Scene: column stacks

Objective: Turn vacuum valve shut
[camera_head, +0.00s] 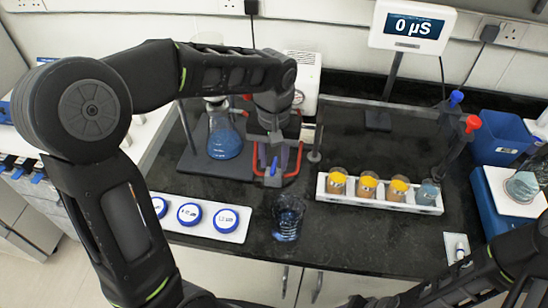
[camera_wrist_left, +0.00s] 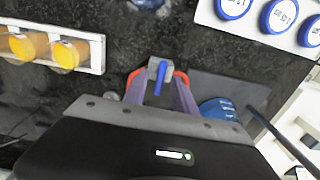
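The vacuum valve (camera_head: 274,168) is a small grey body with a blue handle, with red tubing curving around it, in front of a flask of blue liquid (camera_head: 224,138). In the left wrist view the valve's blue handle (camera_wrist_left: 161,77) points roughly along the line of the fingers. My left gripper (camera_head: 278,158) reaches down over the valve. Its two fingers (camera_wrist_left: 160,94) are apart, one on each side of the valve, with a gap to the handle. Part of the valve is hidden by the gripper. My right arm shows at the lower right, but its gripper is out of view.
A white rack (camera_head: 379,205) with yellow-filled jars stands to the right. A glass beaker (camera_head: 288,216) stands in front of the valve. A white tray (camera_head: 232,234) with blue-lidded containers lies at the front left. Red and blue knobs and a meter (camera_head: 411,27) are farther right.

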